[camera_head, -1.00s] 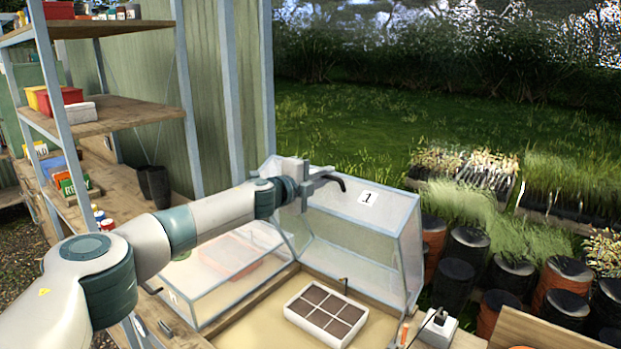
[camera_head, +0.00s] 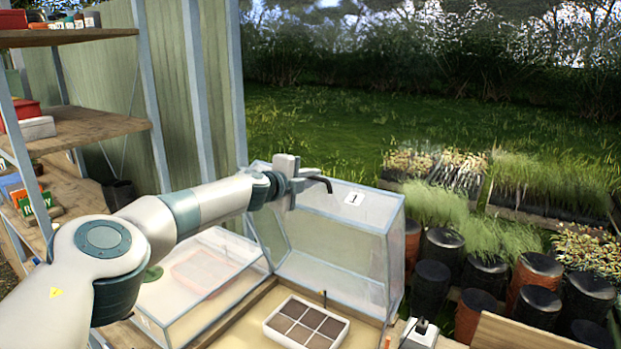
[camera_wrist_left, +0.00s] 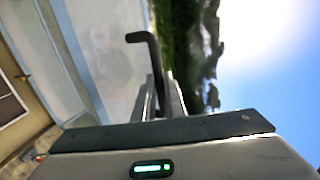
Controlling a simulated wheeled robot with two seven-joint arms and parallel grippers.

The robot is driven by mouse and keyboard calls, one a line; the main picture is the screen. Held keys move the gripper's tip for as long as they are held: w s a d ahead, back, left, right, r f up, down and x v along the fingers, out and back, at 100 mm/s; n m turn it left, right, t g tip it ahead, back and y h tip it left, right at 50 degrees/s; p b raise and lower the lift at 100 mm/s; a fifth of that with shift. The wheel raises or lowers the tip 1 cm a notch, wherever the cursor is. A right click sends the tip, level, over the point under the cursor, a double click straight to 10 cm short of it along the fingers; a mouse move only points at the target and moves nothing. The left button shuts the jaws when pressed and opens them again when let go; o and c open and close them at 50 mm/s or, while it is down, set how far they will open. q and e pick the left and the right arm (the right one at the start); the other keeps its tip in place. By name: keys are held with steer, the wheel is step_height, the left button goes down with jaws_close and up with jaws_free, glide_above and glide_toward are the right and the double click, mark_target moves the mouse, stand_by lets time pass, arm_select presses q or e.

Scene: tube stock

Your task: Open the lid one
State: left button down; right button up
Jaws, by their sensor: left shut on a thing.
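The lid marked 1 (camera_head: 340,245) is a clear box with a pale blue frame, tilted up and standing open at the back of the propagator. Its black bent handle (camera_head: 321,183) sticks out at the top edge. My left gripper (camera_head: 303,184) is at that edge, shut on the handle; the left wrist view also shows the handle (camera_wrist_left: 147,50) rising from between the fingers. Beneath the raised lid a white tray with brown square cells (camera_head: 305,325) lies on the pale bed. My right gripper is not in view.
A second clear lid (camera_head: 205,275) is closed to the left, with a reddish tray under it. Shelves (camera_head: 85,130) stand at the left. A white socket box (camera_head: 420,330) sits at the front right. Several dark and orange pots (camera_head: 480,275) stand outside on the right.

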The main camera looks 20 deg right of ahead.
arm_select(q)
steer(key=c, duration=2.1)
jaws_free()
steer(key=shift+f, duration=0.1)
steer(key=shift+s+a, duration=0.1)
steer(key=shift+b+v, duration=0.9)
steer(key=b+v, duration=0.6)
steer(key=v, duration=0.9)
steer(key=shift+b, duration=0.3)
